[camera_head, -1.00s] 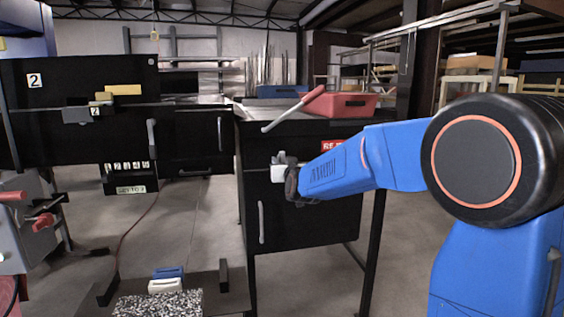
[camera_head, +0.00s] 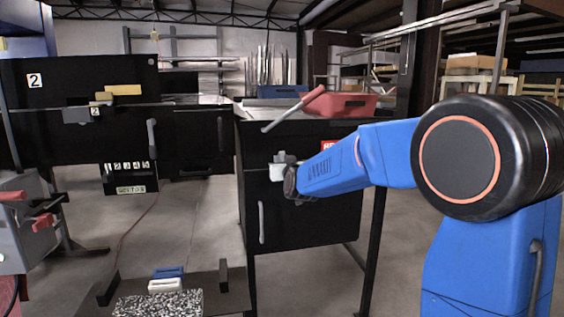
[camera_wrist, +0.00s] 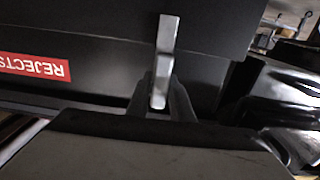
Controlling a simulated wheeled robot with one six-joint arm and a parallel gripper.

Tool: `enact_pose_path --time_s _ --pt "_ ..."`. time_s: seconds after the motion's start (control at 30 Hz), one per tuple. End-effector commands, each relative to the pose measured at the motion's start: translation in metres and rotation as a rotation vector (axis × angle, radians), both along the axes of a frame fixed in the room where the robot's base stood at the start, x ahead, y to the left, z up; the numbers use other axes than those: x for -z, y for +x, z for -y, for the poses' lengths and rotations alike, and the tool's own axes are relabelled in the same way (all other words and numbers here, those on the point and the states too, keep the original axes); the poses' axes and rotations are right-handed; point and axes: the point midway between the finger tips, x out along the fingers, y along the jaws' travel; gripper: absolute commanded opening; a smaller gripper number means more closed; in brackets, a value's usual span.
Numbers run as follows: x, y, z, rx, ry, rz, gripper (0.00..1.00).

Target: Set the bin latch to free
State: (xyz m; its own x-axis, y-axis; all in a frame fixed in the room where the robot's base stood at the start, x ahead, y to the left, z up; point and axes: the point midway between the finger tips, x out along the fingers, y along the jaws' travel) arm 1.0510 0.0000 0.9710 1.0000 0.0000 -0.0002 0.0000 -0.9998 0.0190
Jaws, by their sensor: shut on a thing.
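The black reject bin (camera_head: 318,222) stands in the middle of the head view. A light grey latch piece (camera_head: 278,172) shows on its front face, right at my gripper (camera_head: 288,178). In the wrist view the latch is a pale metal bar (camera_wrist: 166,45) lying against the dark bin face. My gripper (camera_wrist: 160,105) is shut on the bar's near end. The fingertips and the latch mount are partly hidden in the head view by my own wrist.
A red REJECTS label (camera_wrist: 33,68) is on the bin face. A vertical grey handle (camera_head: 262,222) is on the bin front. A red tray (camera_head: 345,104) and a red-handled lever (camera_head: 295,107) are above the bin.

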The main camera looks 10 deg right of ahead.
Motion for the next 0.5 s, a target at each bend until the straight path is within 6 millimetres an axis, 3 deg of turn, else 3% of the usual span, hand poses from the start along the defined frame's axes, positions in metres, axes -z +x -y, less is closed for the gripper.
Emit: enact_pose_path --time_s 0.5 --pt "0.0007 -0.0001 -0.0031 -0.001 -0.345 0.0 0.0"
